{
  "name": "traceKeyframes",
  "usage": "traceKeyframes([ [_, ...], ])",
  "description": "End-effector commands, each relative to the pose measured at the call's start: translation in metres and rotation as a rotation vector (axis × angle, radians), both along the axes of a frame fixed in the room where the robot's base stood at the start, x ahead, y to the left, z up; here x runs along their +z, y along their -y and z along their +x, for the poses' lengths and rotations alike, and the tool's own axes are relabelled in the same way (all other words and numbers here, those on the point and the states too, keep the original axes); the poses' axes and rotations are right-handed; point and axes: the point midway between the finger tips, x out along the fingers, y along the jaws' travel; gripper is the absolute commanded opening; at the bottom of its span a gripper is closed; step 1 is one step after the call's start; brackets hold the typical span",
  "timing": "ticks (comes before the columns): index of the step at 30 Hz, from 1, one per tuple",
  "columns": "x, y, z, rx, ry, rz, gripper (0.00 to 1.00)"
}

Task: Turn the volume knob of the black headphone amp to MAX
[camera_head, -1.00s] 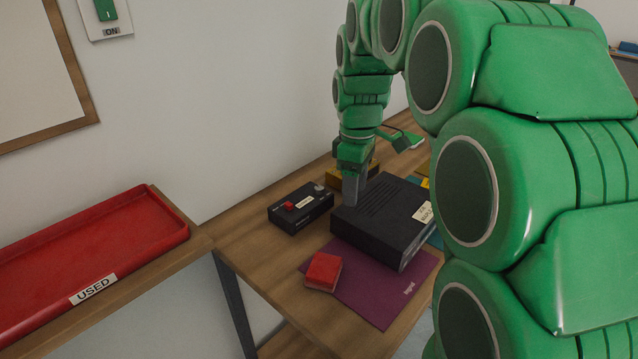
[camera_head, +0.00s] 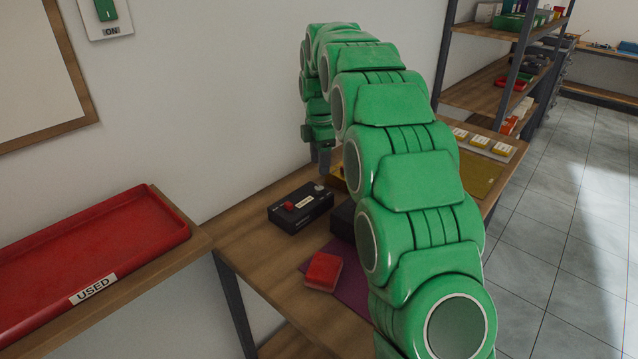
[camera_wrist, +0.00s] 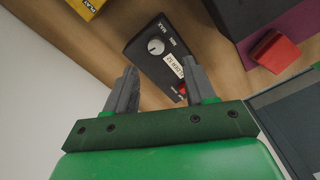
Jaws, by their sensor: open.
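The black headphone amp (camera_head: 300,207) sits on the wooden bench near the wall, with a red button or knob on its left and a grey round knob (camera_head: 319,187) at its right end. In the wrist view the amp (camera_wrist: 157,63) shows its grey knob (camera_wrist: 155,46) with a white pointer mark and a MAX label beside it. A white label and the red part lie further along the amp, the red part partly hidden by a finger. My gripper (camera_wrist: 155,88) is open and empty, above and apart from the amp. In the head view my gripper (camera_head: 323,160) hangs just behind the knob end.
A larger black box (camera_head: 343,220) and a purple mat (camera_head: 352,290) are mostly hidden behind my arm. A red block (camera_head: 323,271) lies at the mat's left edge. A yellow box (camera_wrist: 85,7) stands beyond the amp. A red USED tray (camera_head: 100,250) is at left.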

Motion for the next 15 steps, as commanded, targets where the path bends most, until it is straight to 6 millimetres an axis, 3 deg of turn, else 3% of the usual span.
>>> traceKeyframes([
  [8,-0.009,-0.003,0.006,0.027,0.002,0.001,0.54],
  [15,-0.033,-0.002,0.005,0.026,-0.002,0.000,0.54],
])
